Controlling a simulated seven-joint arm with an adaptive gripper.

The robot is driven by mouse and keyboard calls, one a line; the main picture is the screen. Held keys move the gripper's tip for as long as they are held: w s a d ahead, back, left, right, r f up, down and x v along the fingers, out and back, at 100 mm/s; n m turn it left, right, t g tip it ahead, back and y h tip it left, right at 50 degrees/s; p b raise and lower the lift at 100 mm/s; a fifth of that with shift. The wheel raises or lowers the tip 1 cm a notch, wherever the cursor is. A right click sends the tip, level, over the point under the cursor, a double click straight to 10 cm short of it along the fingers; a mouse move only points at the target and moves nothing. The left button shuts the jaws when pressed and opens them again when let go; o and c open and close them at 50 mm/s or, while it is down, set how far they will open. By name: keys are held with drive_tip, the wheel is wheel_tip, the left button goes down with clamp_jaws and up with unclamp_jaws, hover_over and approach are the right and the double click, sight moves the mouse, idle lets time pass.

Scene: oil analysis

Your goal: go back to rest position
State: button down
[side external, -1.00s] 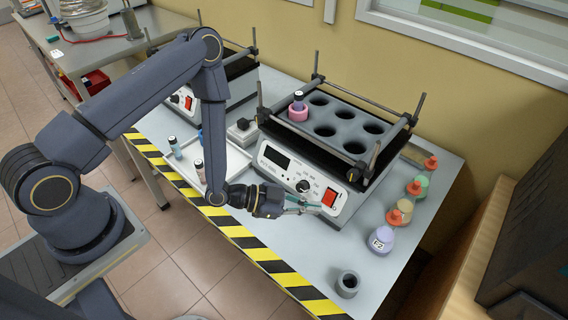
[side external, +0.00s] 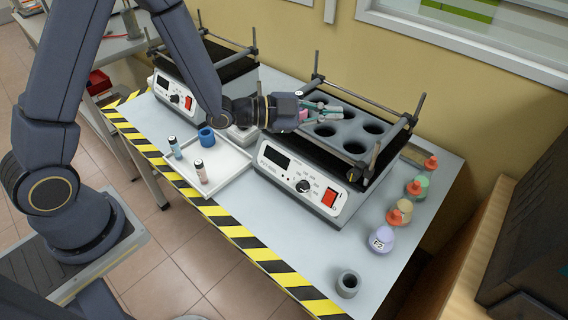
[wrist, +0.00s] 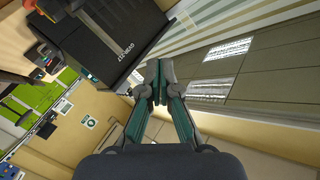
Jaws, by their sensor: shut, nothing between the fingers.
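My gripper (side external: 338,111) is shut and empty. In the side external view it is level, pointing right, above or in front of the left part of the heater-shaker's rack (side external: 350,126). I cannot tell its exact height over the rack. A pink piece (side external: 303,115) of the vial holder in the rack shows partly behind my gripper; the rest is hidden. In the wrist view the closed fingers (wrist: 160,72) point out at the room, with no task object between them.
The shaker (side external: 300,180) has upright rods (side external: 317,62) at its corners. A second shaker (side external: 180,90) stands left. A white tray (side external: 222,165) holds two vials and a blue ring (side external: 206,137).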

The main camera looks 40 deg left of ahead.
drive_tip(key=a+r+n+t+y, duration=0.2)
drive_tip(key=a+r+y, duration=0.3)
drive_tip(key=r, duration=0.8)
drive_tip(key=s+a+r+n+y, duration=0.4)
drive_tip(key=s+a+r+n, duration=0.25)
drive_tip(key=s+a, duration=0.25)
drive_tip(key=s+a+f+n+g, duration=0.1)
drive_tip(key=s+f+n+g, duration=0.2)
drive_tip(key=s, duration=0.5)
drive_tip(key=s+a+f+n+g+y, duration=0.1)
drive_tip(key=s+f+n+g, duration=0.3)
drive_tip(key=s, duration=0.5)
wheel_tip(320, 180, down, 2)
drive_tip(key=shift+a+g, duration=0.4)
drive_tip(key=shift+g, duration=0.7)
